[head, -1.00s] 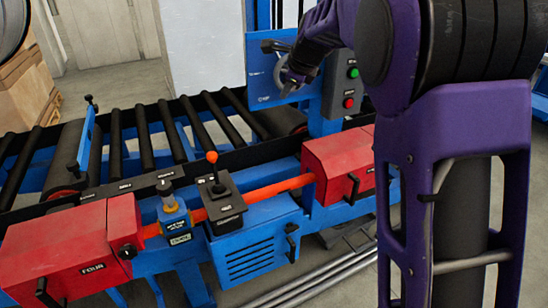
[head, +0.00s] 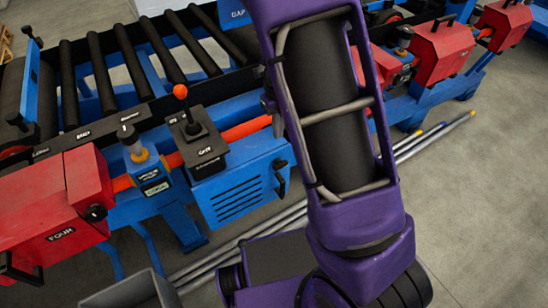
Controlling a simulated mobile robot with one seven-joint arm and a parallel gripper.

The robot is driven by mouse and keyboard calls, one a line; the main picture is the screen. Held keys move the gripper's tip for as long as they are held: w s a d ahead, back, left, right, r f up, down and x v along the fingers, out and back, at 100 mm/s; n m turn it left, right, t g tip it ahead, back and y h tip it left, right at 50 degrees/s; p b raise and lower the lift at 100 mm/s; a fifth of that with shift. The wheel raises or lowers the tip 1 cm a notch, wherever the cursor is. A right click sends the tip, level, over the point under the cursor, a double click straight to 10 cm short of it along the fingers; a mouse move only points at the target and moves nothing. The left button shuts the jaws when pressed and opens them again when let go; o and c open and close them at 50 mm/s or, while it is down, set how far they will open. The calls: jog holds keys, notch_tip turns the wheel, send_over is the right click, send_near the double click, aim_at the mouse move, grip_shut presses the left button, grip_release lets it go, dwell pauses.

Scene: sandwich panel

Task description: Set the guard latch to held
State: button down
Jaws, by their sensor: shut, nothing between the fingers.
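I cannot tell which fitting is the guard latch; no label for it is readable. A black box with an orange-knobbed lever (head: 181,92) stands on the blue machine frame, its lever close to upright. To its left is a grey-capped post (head: 130,138) with a yellow collar and a small label plate below. A red box marked FOUR (head: 58,205) is further left. My purple arm crosses the middle of the head view and hides part of the machine. My gripper is not in view.
A roller conveyor (head: 105,75) runs behind the controls. A blue vented box (head: 238,190) with a black handle juts out in front. More red boxes (head: 440,48) stand at the upper right. Loose rods (head: 430,140) lie on the floor. A grey bin (head: 128,290) is at the bottom.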

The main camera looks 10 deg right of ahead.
aim_at(277, 167)
notch_tip(277, 167, down, 14)
jog(key=b, duration=0.3)
jog(key=shift+b, duration=0.35)
